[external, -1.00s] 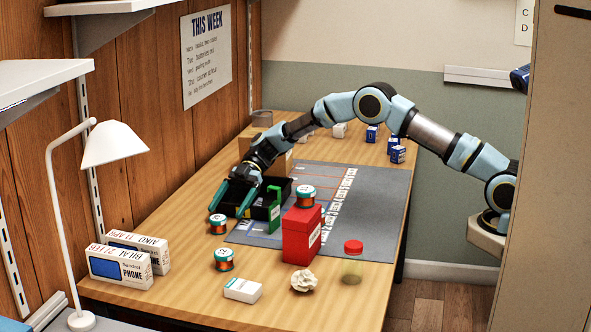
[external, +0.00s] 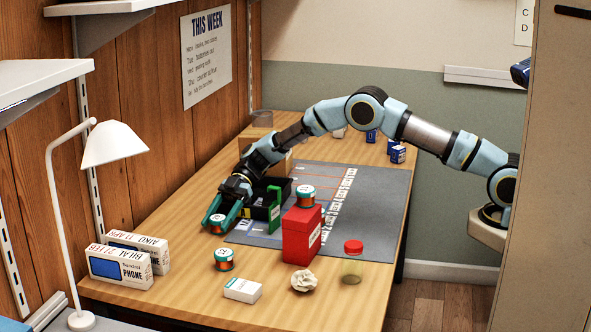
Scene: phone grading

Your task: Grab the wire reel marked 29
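Several wire reels with orange-red wire and teal rims are in the external view; I cannot read their numbers surely, so I cannot tell which is 29. One reel (external: 217,224) stands on the table at the left, by the black tray. My gripper (external: 222,222) points down over it, with its teal fingers apart on either side of it. I cannot see any grip on it. A second reel (external: 223,260) stands nearer the front. A third reel (external: 305,196) sits on top of the red box (external: 302,238). Another reel (external: 323,215) is mostly hidden behind that box.
The black tray (external: 262,212) and a green upright part (external: 274,204) are close right of my gripper. Phone boxes (external: 121,268), a lamp (external: 115,145), a small white box (external: 242,290), crumpled paper (external: 304,281) and a red-lidded jar (external: 352,262) stand around. The grey mat (external: 375,205) is partly clear.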

